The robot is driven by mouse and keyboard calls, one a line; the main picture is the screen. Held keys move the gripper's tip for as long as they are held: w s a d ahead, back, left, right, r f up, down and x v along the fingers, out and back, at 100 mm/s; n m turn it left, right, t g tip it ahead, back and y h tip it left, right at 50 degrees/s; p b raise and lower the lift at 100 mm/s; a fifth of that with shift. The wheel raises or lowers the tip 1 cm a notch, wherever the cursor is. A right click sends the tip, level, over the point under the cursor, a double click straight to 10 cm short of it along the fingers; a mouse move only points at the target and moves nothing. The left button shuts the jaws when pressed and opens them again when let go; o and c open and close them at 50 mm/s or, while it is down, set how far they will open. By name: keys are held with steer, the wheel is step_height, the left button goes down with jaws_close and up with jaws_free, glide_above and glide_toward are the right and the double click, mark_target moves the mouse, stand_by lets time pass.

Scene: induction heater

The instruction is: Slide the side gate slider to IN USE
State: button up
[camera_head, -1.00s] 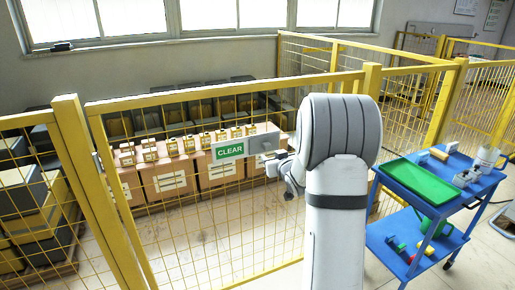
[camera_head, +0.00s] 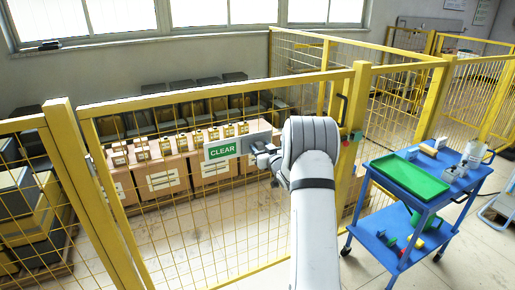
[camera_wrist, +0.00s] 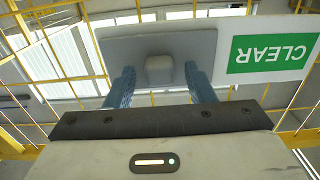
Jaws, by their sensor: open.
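In the wrist view my open gripper (camera_wrist: 158,76) has a blue-grey finger on each side of the knob, with gaps visible. No IN USE lettering is visible.
Yellow gate posts (camera_head: 87,175) and mesh fence surround the area. Cardboard boxes (camera_head: 160,178) stand behind the gate. A blue cart (camera_head: 395,205) with a green tray (camera_head: 408,176) stands at the right. A dark gate handle (camera_head: 341,110) is on the post right of my arm.

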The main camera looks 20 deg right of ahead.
steer(key=shift+c, duration=0.2)
jaws_close()
stand_by(0.4)
